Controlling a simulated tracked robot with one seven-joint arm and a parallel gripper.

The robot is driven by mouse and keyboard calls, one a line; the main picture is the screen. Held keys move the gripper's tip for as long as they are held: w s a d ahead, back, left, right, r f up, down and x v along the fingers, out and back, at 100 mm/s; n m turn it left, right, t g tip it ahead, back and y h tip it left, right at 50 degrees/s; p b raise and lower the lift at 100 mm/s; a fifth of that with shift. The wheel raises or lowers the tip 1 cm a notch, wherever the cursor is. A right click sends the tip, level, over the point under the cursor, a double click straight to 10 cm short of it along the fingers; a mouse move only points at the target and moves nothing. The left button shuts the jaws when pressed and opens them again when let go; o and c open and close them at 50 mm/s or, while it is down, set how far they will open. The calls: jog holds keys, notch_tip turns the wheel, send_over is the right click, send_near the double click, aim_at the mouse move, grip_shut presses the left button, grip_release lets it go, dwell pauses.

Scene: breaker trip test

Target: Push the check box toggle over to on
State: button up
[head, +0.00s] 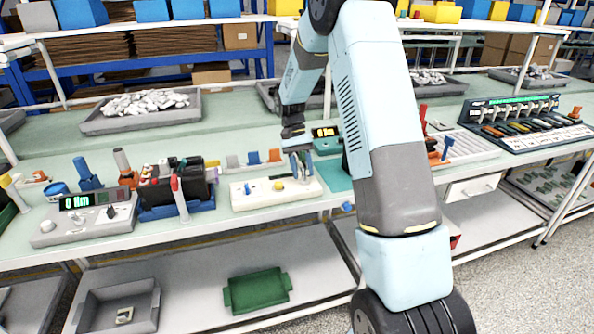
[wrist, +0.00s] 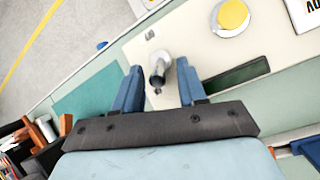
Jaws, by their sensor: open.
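The check box (head: 248,198) is a cream box on the bench in the head view, with a yellow button (head: 278,185) on top. In the wrist view its pale top (wrist: 185,35) shows the same button (wrist: 233,15), a dark display strip (wrist: 235,76) and a short metallic toggle (wrist: 158,68). My gripper (head: 301,166) is over the right end of the box, open, pointing down. In the wrist view its two blue fingers stand apart on either side of the toggle, with gaps visible. Contact cannot be told. The head view does not show the toggle clearly.
A black breaker in a blue holder (head: 178,208) stands left of the box, and a meter with a display (head: 85,222) further left. A green mat (wrist: 92,103) lies beside the box. A small display unit (head: 326,144) stands behind, and a breaker panel (head: 525,118) at right.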

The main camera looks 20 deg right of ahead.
jog(key=shift+r, duration=0.1)
jog(key=d+v, duration=0.1)
jog(key=v, duration=1.2)
jog(key=shift+w+a+r, duration=0.2)
jog(key=shift+a, duration=0.3)
